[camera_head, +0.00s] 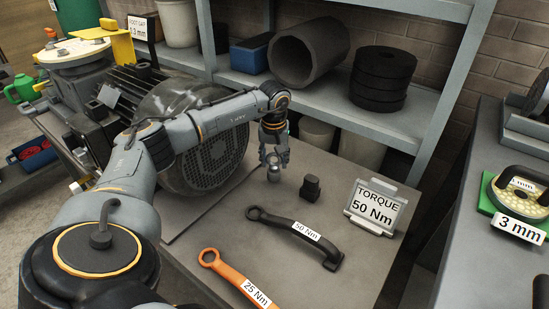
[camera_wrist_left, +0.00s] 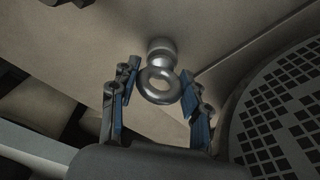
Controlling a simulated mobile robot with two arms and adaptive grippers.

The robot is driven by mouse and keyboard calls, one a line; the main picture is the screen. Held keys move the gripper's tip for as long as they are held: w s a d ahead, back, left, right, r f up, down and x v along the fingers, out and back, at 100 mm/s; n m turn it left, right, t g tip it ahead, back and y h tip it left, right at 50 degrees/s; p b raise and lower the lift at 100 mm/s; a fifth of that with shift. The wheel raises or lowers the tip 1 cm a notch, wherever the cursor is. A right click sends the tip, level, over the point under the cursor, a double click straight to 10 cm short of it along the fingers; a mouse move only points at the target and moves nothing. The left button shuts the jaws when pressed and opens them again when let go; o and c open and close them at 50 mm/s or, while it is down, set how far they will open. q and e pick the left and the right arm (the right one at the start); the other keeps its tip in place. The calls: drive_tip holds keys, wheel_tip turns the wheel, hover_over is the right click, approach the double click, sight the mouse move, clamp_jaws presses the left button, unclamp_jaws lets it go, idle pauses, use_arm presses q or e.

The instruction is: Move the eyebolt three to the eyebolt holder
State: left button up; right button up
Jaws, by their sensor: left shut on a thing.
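My left gripper (camera_head: 274,158) points down over the grey bench top, beside the pellet mill's round perforated plate. It is shut on a metal eyebolt (camera_head: 273,174). In the left wrist view the eyebolt's ring (camera_wrist_left: 160,97) sits between the two fingers of the gripper (camera_wrist_left: 159,70), with its round shank end beyond. Whether the eyebolt touches the bench is hard to tell. I cannot read a number on it. No eyebolt holder can be made out for certain. My right gripper is not in view.
A small dark block (camera_head: 310,188) stands right of the gripper. A black 50 Nm wrench (camera_head: 290,227) and an orange 25 Nm wrench (camera_head: 232,275) lie nearer. A TORQUE 50 Nm sign (camera_head: 376,207) stands at right. Shelves (camera_head: 330,108) rise behind the bench.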

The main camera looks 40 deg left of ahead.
use_arm(q)
drive_tip(key=shift+a+f, duration=0.1)
drive_tip(key=shift+f, duration=0.2)
drive_tip(key=shift+s+f+b, duration=0.15)
drive_tip(key=shift+f+b, duration=0.15)
drive_tip(key=shift+b, duration=0.1)
idle(0.5)
drive_tip(key=o, duration=2)
